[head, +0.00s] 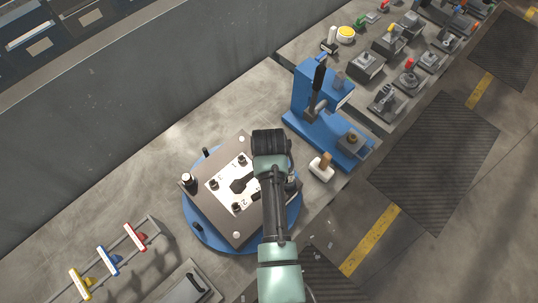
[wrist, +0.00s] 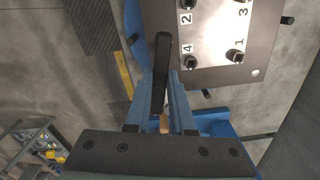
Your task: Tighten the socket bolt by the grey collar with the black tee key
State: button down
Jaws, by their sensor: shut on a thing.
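My gripper (wrist: 163,78) shows in the wrist view with its blue fingers shut on a black bar, which I take as the black tee key (wrist: 162,50). The rest of the key is hidden. The plate carries dark socket bolts by the numbers 1 (wrist: 235,56), 2 (wrist: 186,18), 3 and 4 (wrist: 190,62). I cannot tell which has the grey collar. In the head view my arm covers the plate's right side and hides the fingertips.
The plate sits on a blue round base (head: 190,222). A blue press (head: 308,95) and a wooden-handled block (head: 321,168) stand to the right. A rack with yellow, blue and red handles (head: 112,262) is at lower left.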

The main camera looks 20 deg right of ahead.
jog(key=shift+r, duration=2.55)
